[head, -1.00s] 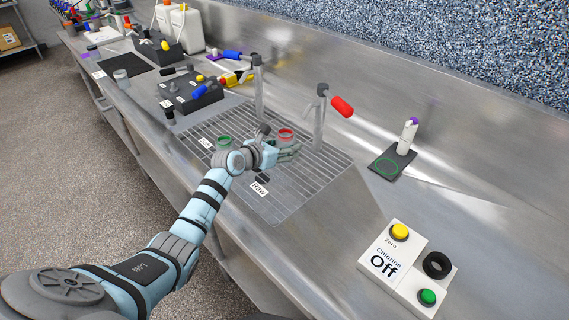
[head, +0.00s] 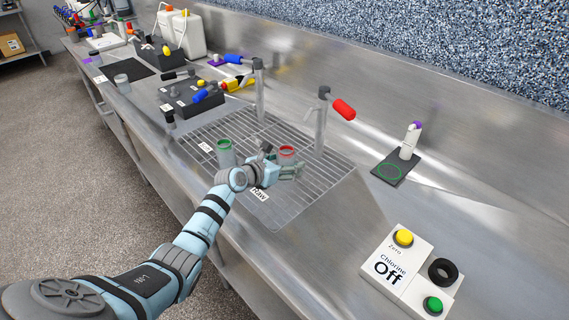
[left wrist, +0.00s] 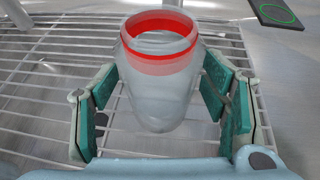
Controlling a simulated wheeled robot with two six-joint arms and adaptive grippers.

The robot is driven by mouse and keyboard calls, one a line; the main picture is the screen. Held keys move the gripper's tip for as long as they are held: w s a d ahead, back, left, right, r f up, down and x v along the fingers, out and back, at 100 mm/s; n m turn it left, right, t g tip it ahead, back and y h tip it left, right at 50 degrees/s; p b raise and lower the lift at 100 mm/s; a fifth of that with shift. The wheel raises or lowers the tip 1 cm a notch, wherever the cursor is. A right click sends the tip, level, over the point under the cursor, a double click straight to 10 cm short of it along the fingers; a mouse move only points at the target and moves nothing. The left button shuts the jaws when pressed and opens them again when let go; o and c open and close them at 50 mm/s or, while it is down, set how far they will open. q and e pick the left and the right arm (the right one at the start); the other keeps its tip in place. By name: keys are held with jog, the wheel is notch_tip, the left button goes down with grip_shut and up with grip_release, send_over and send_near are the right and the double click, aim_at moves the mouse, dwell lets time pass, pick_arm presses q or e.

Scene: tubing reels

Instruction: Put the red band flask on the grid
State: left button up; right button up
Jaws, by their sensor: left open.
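The red band flask (head: 286,152) is clear glass with a red ring at its rim. It stands upright on the wire grid (head: 318,172), near the grid's right part. In the left wrist view the flask (left wrist: 158,85) sits between the green pads of my left gripper (left wrist: 160,92), with small gaps at both sides. My left gripper (head: 288,171) is open around the flask. Its base is partly hidden in the head view. A green band flask (head: 225,150) stands on the grid to the left. My right gripper is not in view.
A "Raw" label (head: 260,194) lies at the grid's front edge. A chlorine control box (head: 392,268) and a dark pad (head: 388,173) are to the right.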

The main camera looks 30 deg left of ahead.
pick_arm(q)
jog(key=p+v, duration=0.5)
jog(key=v, duration=0.7)
jog(key=shift+r, duration=0.15)
